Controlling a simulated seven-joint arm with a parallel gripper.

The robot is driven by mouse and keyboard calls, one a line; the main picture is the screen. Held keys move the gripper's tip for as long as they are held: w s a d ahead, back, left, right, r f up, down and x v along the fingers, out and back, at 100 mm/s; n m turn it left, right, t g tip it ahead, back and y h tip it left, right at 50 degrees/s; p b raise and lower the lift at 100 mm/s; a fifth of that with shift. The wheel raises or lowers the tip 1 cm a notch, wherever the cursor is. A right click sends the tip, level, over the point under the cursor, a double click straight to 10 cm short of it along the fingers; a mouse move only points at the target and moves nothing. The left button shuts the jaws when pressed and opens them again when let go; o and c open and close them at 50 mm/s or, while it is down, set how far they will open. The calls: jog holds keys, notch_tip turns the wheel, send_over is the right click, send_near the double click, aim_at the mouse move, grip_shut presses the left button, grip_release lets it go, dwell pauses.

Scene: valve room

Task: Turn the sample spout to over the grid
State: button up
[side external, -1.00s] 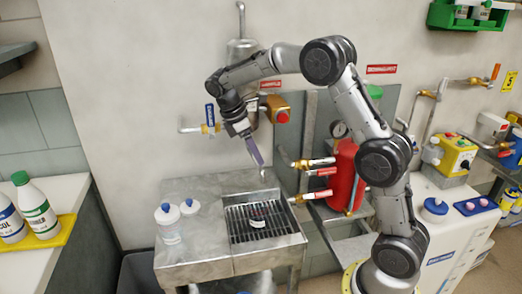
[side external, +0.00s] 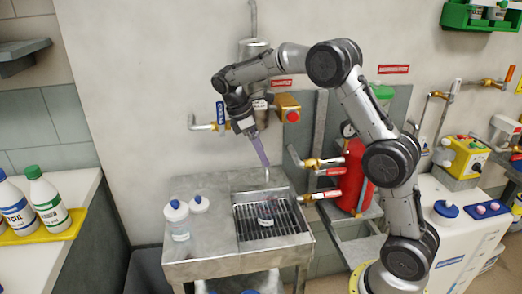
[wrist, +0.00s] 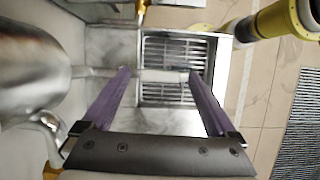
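My gripper (wrist: 158,90) is open, its two purple fingers spread wide and pointing down in the wrist view. In the side external view my gripper (side external: 262,158) is above the back edge of the metal grid (side external: 248,224). A thin pale metal tip, which looks like the sample spout (side external: 267,176), shows just below the fingers. In the wrist view a pale horizontal pipe (wrist: 100,72) runs between the fingers toward the grid (wrist: 173,49). I cannot tell whether either finger touches it.
A wall pipe with a blue handle (side external: 219,112) is close to my gripper.

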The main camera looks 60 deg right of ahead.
jog(key=v, duration=1.3)
jog(key=shift+a+r, duration=0.2)
jog(key=shift+r, duration=0.1)
jog(key=shift+w, duration=0.15)
